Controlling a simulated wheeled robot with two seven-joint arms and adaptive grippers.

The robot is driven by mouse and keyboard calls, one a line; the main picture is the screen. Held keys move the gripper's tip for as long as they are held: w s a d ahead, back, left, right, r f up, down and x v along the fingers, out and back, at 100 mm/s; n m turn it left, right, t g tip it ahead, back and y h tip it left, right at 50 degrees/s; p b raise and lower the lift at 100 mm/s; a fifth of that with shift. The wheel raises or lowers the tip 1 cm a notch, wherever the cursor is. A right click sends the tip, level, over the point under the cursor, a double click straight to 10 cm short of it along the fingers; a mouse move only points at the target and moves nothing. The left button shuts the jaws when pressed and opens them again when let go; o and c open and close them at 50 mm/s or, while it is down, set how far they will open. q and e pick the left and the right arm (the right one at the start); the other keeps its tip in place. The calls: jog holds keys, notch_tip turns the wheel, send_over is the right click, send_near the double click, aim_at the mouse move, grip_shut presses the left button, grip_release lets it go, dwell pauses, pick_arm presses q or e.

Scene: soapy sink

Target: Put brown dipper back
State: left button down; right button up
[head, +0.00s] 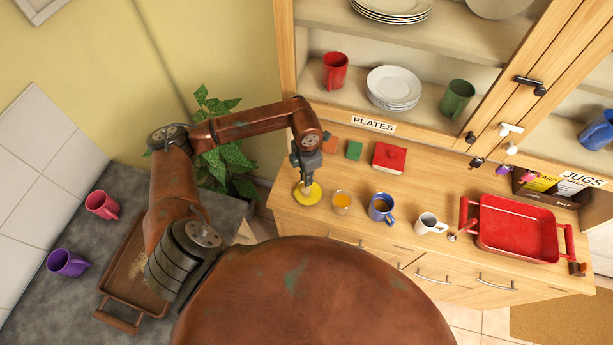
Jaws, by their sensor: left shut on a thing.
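My left gripper (306,164) points down over the counter, just above a round yellow dish (307,194). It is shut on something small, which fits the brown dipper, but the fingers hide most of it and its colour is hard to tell. A pale, thin part shows between the fingers and the yellow dish. I cannot tell whether it touches the dish. My right gripper is not in view.
Right of the dish stand a glass of orange drink (342,202), a blue mug (381,207), a white mug (428,224) and a red tray (518,230). Behind are a red box (389,157) and a green block (354,150). The plate cupboard (287,60) rises behind the counter.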

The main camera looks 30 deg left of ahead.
pick_arm(q)
jog(key=shift+f, duration=0.15)
jog(key=c, duration=2)
grip_release()
jog(key=shift+r, duration=0.25)
notch_tip(320, 180, up, 12)
jog(key=shift+f+b, duration=0.1)
jog(key=shift+b, duration=1.15)
